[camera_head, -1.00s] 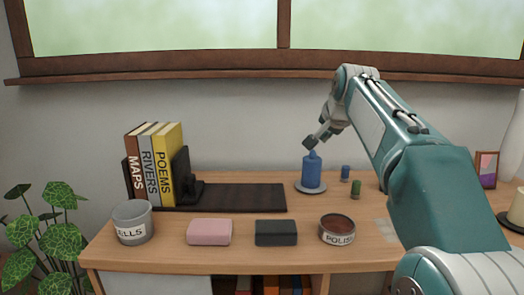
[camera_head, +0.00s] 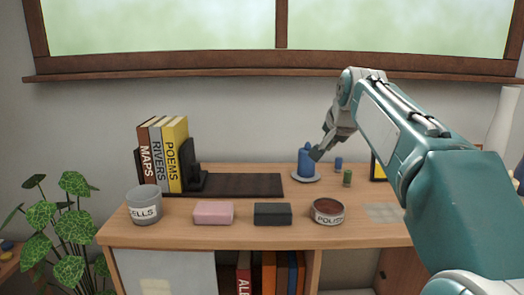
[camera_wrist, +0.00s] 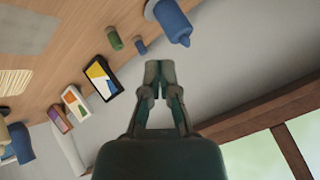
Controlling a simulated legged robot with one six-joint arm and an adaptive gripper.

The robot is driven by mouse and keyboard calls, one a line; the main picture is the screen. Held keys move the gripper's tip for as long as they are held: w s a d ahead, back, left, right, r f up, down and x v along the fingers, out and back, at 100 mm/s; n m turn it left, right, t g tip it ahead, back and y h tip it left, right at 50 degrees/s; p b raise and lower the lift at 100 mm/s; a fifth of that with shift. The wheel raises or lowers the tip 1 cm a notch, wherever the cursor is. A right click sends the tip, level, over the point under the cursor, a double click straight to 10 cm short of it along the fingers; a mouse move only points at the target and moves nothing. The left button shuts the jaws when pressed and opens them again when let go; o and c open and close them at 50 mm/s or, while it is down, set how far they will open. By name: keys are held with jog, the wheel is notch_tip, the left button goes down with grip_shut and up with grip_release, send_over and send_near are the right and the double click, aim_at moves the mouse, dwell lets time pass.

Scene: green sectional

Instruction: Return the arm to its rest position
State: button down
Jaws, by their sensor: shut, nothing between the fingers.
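My gripper (camera_head: 316,154) is at the end of my teal arm, above the right part of the wooden shelf top. In the head view its tip overlaps the blue candle (camera_head: 305,162), which stands on a pale saucer (camera_head: 312,179). In the wrist view my gripper (camera_wrist: 160,66) is shut and empty, with its two fingertips together. The blue candle (camera_wrist: 174,22) shows there beyond the fingertips, apart from them.
The shelf top holds books (camera_head: 165,155) in a black bookend, a grey pot (camera_head: 145,203), pink (camera_head: 213,212) and black (camera_head: 272,214) blocks, a polish tin (camera_head: 328,211) and small green (camera_head: 347,178) and blue (camera_head: 338,164) cylinders. Picture frames (camera_wrist: 100,78) stand further right. A plant (camera_head: 62,215) is left.

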jog(key=s+f+n+g, duration=0.1)
jog(key=s+f+n, duration=0.1)
jog(key=s+f, duration=0.5)
jog(key=s+f+n+g, duration=0.1)
jog(key=s+f+n, duration=0.1)
jog(key=s+f, duration=0.6)
jog(key=s+f+n+g, duration=0.1)
jog(key=s+f+n, duration=0.2)
jog(key=s, duration=1.6)
notch_tip(320, 180, down, 5)
jog(key=shift+d+r+h, duration=0.15)
jog(key=shift+h, duration=0.25)
